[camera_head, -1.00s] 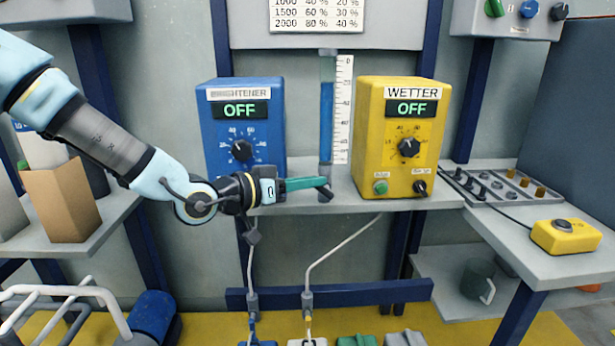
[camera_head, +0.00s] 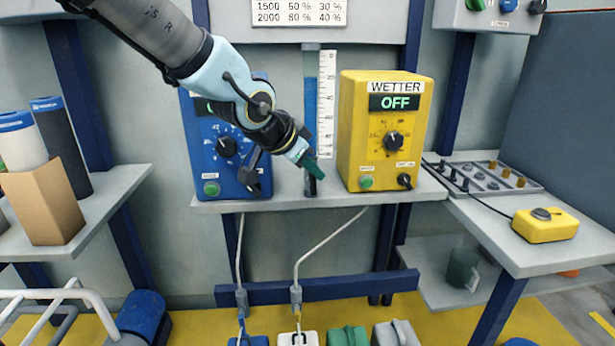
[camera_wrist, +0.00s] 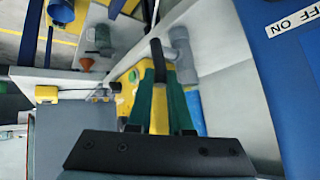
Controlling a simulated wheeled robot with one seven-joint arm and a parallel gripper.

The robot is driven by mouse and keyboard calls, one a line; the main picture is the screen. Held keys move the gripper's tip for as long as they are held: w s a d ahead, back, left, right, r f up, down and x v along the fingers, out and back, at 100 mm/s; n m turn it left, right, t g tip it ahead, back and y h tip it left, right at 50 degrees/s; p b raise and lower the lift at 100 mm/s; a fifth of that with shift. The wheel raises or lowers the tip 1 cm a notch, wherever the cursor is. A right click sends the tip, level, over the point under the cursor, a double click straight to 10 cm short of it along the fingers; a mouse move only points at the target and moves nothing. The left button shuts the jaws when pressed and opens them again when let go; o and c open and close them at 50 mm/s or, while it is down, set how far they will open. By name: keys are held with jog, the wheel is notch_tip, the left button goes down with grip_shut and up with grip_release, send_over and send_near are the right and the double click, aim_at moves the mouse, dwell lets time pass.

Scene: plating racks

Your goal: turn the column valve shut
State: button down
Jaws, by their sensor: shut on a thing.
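The column (camera_head: 326,105) is a clear upright tube of blue liquid beside a white scale, between the two boxes in the head view. Its grey valve body (camera_head: 310,188) is at its foot, on the shelf. My gripper (camera_head: 314,168) reaches down from the upper left to the column's foot, its green fingers hiding the handle there. In the wrist view, the black valve handle (camera_wrist: 157,60) lies between the tips of my gripper's green fingers (camera_wrist: 159,78), which are shut on it. The grey valve body (camera_wrist: 181,50) is just beyond, to the right.
The blue box (camera_head: 222,165) stands close left, under my arm, and the yellow WETTER box (camera_head: 385,130) close right. The shelf (camera_head: 280,204) has little free room. A yellow button box (camera_head: 545,226) sits on the right bench. Hoses hang below.

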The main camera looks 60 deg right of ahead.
jog(key=shift+d+t+y+b, duration=0.1)
jog(key=shift+t+y+b, duration=0.2)
jog(key=shift+b, duration=0.05)
jog(key=shift+s, duration=0.1)
jog(key=c, duration=0.8)
grip_release()
jog(key=shift+c, duration=0.2)
jog(key=p+v, duration=0.4)
jog(key=v, duration=0.6)
jog(key=shift+a+r, duration=0.25)
